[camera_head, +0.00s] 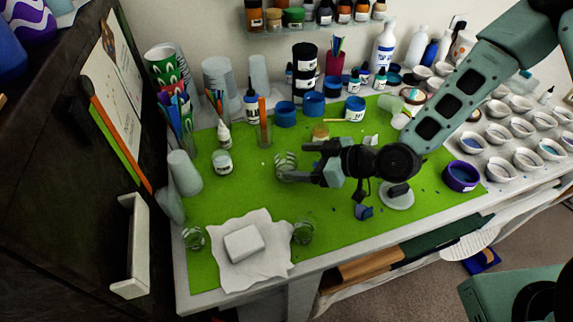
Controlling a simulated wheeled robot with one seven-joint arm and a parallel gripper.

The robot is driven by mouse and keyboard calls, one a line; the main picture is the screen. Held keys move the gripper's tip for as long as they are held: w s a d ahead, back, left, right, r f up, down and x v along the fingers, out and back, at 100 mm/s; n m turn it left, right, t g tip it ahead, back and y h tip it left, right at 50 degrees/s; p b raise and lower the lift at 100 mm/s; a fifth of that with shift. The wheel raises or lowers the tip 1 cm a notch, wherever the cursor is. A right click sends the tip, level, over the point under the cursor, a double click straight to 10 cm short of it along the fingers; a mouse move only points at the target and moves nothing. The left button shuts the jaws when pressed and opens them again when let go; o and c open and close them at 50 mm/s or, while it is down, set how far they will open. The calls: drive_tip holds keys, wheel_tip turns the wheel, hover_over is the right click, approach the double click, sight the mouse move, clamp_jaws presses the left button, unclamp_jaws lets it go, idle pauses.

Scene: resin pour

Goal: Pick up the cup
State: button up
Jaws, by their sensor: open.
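A clear glass cup (285,163) stands on the green mat (340,225) near the middle of the table. My gripper (306,162) comes in from the right and is open. Its two fingers point left at the cup, with the lower fingertip overlapping the cup's lower edge in the picture. I cannot tell whether a finger touches it. The cup's right side is partly hidden by the gripper. Two other clear glass cups stand near the front, one at the left (194,238) and one right of a white cloth (303,232).
A white block (243,242) lies on the cloth (222,268). A white jar (222,162) and a clear cup with sticks (264,132) stand left of my gripper. Blue tubs (286,114) stand behind. Several small bowls (528,160) fill the right side. The front middle mat is mostly clear.

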sight(277, 160)
drive_tip(key=shift+w+a+f, duration=0.25)
drive_tip(key=shift+a, duration=0.25)
drive_tip(key=x, duration=0.1)
drive_tip(key=p+x, duration=0.2)
drive_tip(key=x, duration=0.1)
drive_tip(key=shift+s+a+r, duration=0.1)
drive_tip(key=shift+a+r, duration=0.25)
drive_tip(key=shift+w+a+f+p, duration=0.25)
drive_tip(key=shift+a+f+p, duration=0.1)
drive_tip(key=c, duration=1.1)
